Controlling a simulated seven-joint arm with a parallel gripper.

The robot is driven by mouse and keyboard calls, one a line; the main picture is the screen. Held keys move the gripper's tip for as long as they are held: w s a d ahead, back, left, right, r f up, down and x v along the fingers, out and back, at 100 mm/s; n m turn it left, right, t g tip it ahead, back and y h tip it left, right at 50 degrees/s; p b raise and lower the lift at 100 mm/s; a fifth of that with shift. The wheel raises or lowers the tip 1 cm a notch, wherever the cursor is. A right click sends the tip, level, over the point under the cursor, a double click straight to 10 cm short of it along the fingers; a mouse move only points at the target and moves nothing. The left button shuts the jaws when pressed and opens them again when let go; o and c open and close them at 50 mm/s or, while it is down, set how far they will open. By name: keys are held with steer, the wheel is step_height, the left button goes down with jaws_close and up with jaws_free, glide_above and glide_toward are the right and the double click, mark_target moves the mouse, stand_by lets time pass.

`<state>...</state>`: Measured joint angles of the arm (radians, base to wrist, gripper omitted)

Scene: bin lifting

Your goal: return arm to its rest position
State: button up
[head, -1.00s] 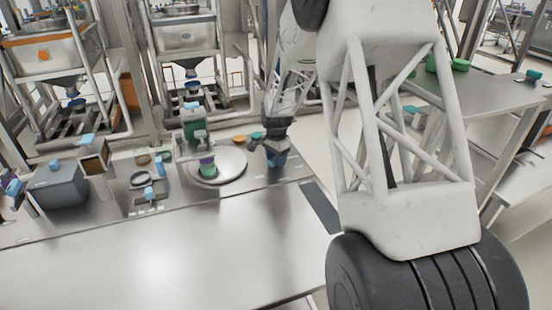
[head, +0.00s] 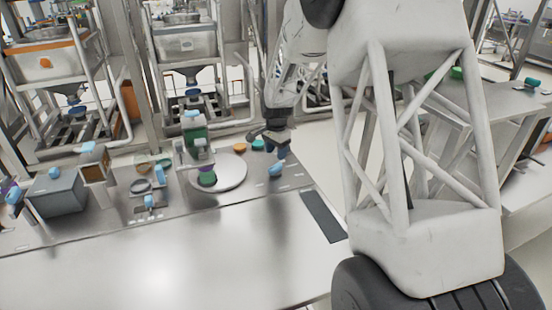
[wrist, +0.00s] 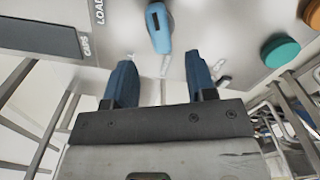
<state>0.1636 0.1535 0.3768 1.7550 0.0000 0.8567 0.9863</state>
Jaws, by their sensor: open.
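My gripper (head: 277,155) is over the right part of the steel table in the head view, right of the round plate. In the wrist view my gripper (wrist: 160,85) shows two blue fingers standing apart with nothing between them. A light-blue object (head: 277,170) lies on the table just below the fingers. It also shows in the wrist view (wrist: 159,30), beyond the fingertips and apart from them.
A grey box (head: 57,191) stands at the left. Teal (wrist: 281,50) and orange (wrist: 311,12) round pieces are near the gripper. The table's front (head: 180,265) is clear.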

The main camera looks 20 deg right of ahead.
steer(key=shift+r, duration=0.55)
steer(key=shift+s+a+r, duration=0.15)
steer(key=shift+s+r, duration=0.1)
steer(key=shift+r, duration=0.1)
steer(key=s+a+r+n+t, duration=0.1)
steer(key=s+a+r+n, duration=0.25)
steer(key=s+r, duration=0.55)
steer(key=s+a+r+n, duration=0.3)
steer(key=s+a+r, duration=0.15)
steer(key=s, duration=0.85)
steer(key=s+a+n, duration=0.2)
steer(key=s+n, duration=0.1)
steer(key=s, duration=0.9)
steer(key=s+a+r+n+t, duration=0.1)
steer(key=s+n, duration=0.2)
steer(key=s, duration=0.8)
steer(key=shift+s+a+t, duration=0.3)
steer(key=shift+s+a, duration=0.1)
